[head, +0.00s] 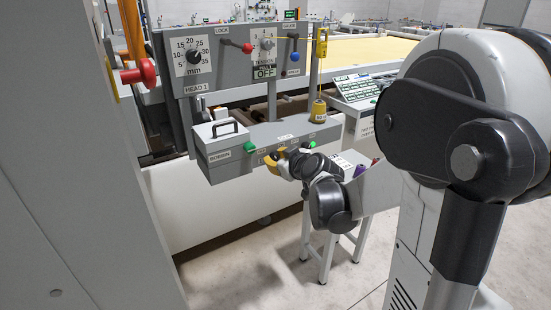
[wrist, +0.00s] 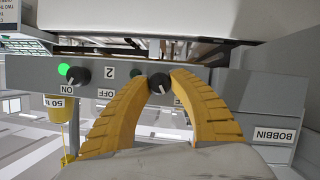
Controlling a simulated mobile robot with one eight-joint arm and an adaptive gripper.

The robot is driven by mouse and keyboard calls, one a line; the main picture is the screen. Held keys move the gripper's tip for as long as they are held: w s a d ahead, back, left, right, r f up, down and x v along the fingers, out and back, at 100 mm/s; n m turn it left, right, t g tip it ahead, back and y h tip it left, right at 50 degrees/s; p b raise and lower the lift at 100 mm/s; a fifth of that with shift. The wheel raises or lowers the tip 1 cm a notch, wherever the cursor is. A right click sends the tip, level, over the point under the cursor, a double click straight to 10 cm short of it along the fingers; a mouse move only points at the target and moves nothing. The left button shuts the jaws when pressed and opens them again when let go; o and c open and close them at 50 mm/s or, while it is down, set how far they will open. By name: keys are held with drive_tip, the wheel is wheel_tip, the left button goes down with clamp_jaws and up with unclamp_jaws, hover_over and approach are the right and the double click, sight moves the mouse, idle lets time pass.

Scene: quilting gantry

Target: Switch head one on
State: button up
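The grey control box (head: 222,152) sits under the panel marked HEAD 1 (head: 196,88). My gripper (head: 277,158) is at the box's front face, its yellow fingers up against it. In the wrist view, where labels appear upside down, a black knob (wrist: 159,83) sits between the fingertips of my gripper (wrist: 159,80). I see no gap between tips and knob. The fingers hide part of its surroundings. A second black knob (wrist: 77,76), with a lit green lamp (wrist: 64,69) beside it and an ON label below, is to the left. Labels "2" and OFF show between the knobs.
A BOBBIN label (wrist: 273,135) is on the box's side part. A yellow weight (head: 318,110) hangs at the box's right. A keypad console (head: 357,88) and a small stand with an open bin (head: 368,188) are to the right. Open floor (head: 250,265) lies in front.

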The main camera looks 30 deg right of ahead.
clamp_jaws()
drive_tip(key=m+y, duration=0.2)
drive_tip(key=m, duration=0.1)
drive_tip(key=shift+d+m+y, duration=0.15)
drive_tip(key=shift+m+y, duration=0.95)
drive_tip(key=shift+m, duration=0.4)
drive_tip(key=shift+f+m+y+b, duration=0.1)
drive_tip(key=shift+m+y+b, duration=0.35)
drive_tip(key=shift+m+y, duration=0.4)
drive_tip(key=shift+m+t, duration=0.3)
drive_tip(key=shift+m, duration=0.05)
drive_tip(key=o, duration=0.7)
unclamp_jaws()
